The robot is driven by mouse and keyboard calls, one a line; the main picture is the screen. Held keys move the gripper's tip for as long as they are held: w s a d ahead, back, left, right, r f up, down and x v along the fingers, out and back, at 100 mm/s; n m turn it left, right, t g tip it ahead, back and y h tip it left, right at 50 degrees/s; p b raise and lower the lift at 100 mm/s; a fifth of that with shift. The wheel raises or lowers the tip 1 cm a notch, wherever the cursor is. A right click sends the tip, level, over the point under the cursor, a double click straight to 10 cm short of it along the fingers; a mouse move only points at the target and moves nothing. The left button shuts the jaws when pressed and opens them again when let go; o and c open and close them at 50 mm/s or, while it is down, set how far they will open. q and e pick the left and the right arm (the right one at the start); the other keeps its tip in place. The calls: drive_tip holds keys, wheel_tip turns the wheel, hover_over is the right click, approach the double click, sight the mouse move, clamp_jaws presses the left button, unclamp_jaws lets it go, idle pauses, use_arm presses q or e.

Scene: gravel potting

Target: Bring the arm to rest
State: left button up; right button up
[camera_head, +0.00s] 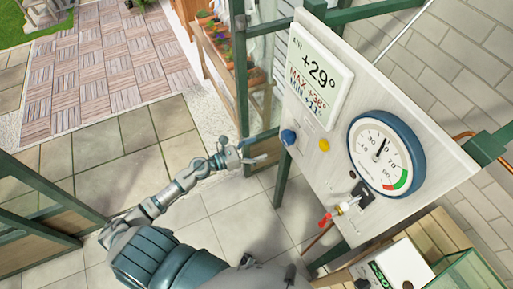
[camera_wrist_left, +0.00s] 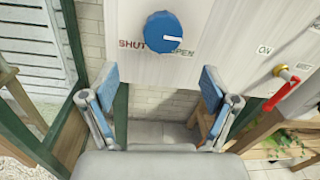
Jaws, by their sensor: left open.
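My left arm reaches in from the lower left of the head view. Its left gripper (camera_head: 260,149) is open and empty, a little left of the control panel (camera_head: 331,163). In the left wrist view the blue-padded fingers of this gripper (camera_wrist_left: 159,90) are spread wide with nothing between them. A blue knob (camera_head: 288,137) is on the panel, apart from the fingers. In the left wrist view the knob (camera_wrist_left: 163,31) is above the fingertips, between the words SHUT and OPEN, its white mark pointing right. My right gripper does not show.
The panel carries a display (camera_head: 318,75) reading +29°, a round dial (camera_head: 386,153), a yellow button (camera_head: 324,145) and a red-handled valve (camera_head: 325,219). Green-framed glass (camera_head: 38,212) is at left. Tiled floor (camera_head: 130,140) is clear left of the gripper.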

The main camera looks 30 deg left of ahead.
use_arm(q)
drive_tip(key=shift+a, duration=0.1)
idle(0.5)
drive_tip(key=s+a+f+n+y, duration=0.1)
drive_tip(key=a+f+n+y, duration=0.25)
drive_tip(key=f+n, duration=0.5)
drive_tip(key=s+a+f+n+y, duration=0.1)
drive_tip(key=a+f+n+y, duration=0.4)
drive_tip(key=f, duration=0.6)
drive_tip(key=s+a+f+n+y, duration=0.1)
drive_tip(key=a+f+n, duration=0.1)
drive_tip(key=f+n, duration=0.7)
drive_tip(key=s+d+f+n+g+y, duration=0.3)
drive_tip(key=s+f+n+g, duration=0.7)
drive_tip(key=s+f, duration=1.4)
drive_tip(key=s+d+f+n+g, duration=0.1)
drive_tip(key=s+d+f+n, duration=0.2)
drive_tip(key=s, duration=0.6)
drive_tip(key=s+d+f+n+g, duration=0.1)
drive_tip(key=s+d+f+n, duration=0.3)
drive_tip(key=s, duration=0.5)
drive_tip(key=shift+g+h, duration=0.35)
drive_tip(key=shift+g, duration=0.05)
